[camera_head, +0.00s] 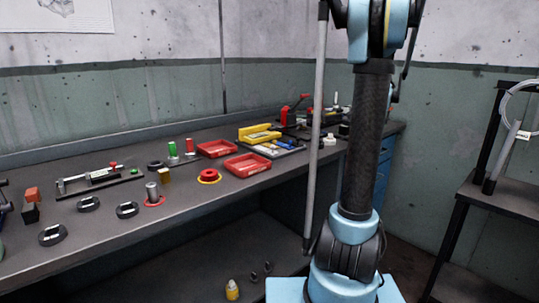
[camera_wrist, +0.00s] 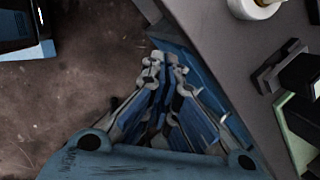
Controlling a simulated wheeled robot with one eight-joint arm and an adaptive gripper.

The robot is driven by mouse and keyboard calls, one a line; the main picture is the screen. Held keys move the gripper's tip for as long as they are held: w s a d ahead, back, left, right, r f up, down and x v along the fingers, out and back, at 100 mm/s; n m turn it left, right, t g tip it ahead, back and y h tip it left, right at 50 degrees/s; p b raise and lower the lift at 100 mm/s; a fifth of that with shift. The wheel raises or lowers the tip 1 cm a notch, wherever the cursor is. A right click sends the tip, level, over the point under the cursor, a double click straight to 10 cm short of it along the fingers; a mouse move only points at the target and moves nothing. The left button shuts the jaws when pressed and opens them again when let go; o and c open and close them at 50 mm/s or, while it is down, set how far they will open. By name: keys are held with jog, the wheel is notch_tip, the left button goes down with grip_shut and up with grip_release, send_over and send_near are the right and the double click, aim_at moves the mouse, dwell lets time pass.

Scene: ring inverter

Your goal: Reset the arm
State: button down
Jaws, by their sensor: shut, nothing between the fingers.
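My gripper (camera_wrist: 166,62) shows in the wrist view with its blue and grey fingers close together and nothing between them. Brown floor (camera_wrist: 60,110) lies below and to the left of the fingers. A grey surface edge (camera_wrist: 215,50) passes to their right. In the head view my blue and black arm (camera_head: 362,140) stands upright at the right of the picture. Its upper end goes out of the top of that view, so the gripper is hidden there.
A long grey workbench (camera_head: 110,235) along the wall holds red trays (camera_head: 248,165), black rings (camera_head: 52,235) and small parts. A dark shelf stand (camera_head: 500,195) is at the far right. The wrist view shows a white round object (camera_wrist: 255,8) and dark blocks (camera_wrist: 302,75) at right.

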jog(key=s+a+n, duration=0.6)
jog(key=s+a, duration=0.3)
jog(key=s, duration=0.2)
jog(key=s+a+f+n, duration=0.3)
jog(key=s+f+n, duration=0.1)
jog(key=s, duration=0.4)
jog(key=s+a+f+n+h, duration=0.1)
jog(key=s+a+f+n, duration=0.2)
jog(key=s, duration=0.5)
jog(key=s+a+f+n+h, duration=0.1)
jog(key=s+a+f+n, duration=0.2)
jog(key=s+f+n, duration=0.2)
jog(key=shift+s+a+f+n, duration=0.2)
jog(key=shift+s+a+n, duration=0.05)
jog(key=shift+s+n, duration=1.15)
jog(key=shift+s, duration=0.1)
